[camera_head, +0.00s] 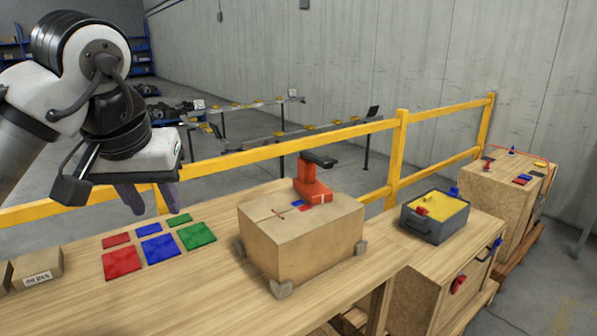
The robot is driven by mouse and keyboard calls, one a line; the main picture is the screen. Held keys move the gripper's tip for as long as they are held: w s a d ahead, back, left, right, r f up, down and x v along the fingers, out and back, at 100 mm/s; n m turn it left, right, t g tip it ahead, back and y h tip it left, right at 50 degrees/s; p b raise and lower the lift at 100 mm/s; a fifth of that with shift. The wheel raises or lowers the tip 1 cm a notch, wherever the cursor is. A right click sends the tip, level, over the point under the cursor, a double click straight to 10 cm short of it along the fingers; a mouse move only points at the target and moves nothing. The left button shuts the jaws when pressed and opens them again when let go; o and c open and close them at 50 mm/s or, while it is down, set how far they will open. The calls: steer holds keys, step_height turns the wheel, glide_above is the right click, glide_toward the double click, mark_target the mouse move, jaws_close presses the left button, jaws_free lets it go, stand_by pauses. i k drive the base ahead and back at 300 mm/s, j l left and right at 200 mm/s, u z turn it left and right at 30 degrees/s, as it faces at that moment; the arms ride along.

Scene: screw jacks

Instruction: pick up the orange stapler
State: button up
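An orange upright object with a dark, flat top piece (314,186) stands at the back of the cardboard box's top; it is the only thing here that could be the orange stapler, though its shape is hard to make out. The closed cardboard box (300,240) sits on the wooden table. My gripper (148,200) hangs above the table's back edge at the left, well left of the orange object and apart from it. Its two grey fingers point down with a gap between them, and nothing shows between them.
Red, blue and green flat squares (158,248) lie left of the box. A yellow rail (395,150) runs behind the table. A grey bin with yellow contents (435,217) stands right, on a lower wooden crate. Small boxes (38,268) lie at far left.

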mark_target(306, 184)
steer(key=i+l+u, duration=0.25)
steer(key=i+l, duration=0.45)
steer(key=i+l+u, duration=0.1)
steer(key=l, duration=0.25)
steer(key=i+l, duration=0.2)
steer(key=l, duration=0.2)
steer(key=i+l+u, duration=0.15)
steer(key=l, duration=0.2)
steer(key=i+l, duration=0.1)
steer(key=l, duration=0.3)
steer(key=i+l+u, duration=0.15)
steer(key=l, duration=0.25)
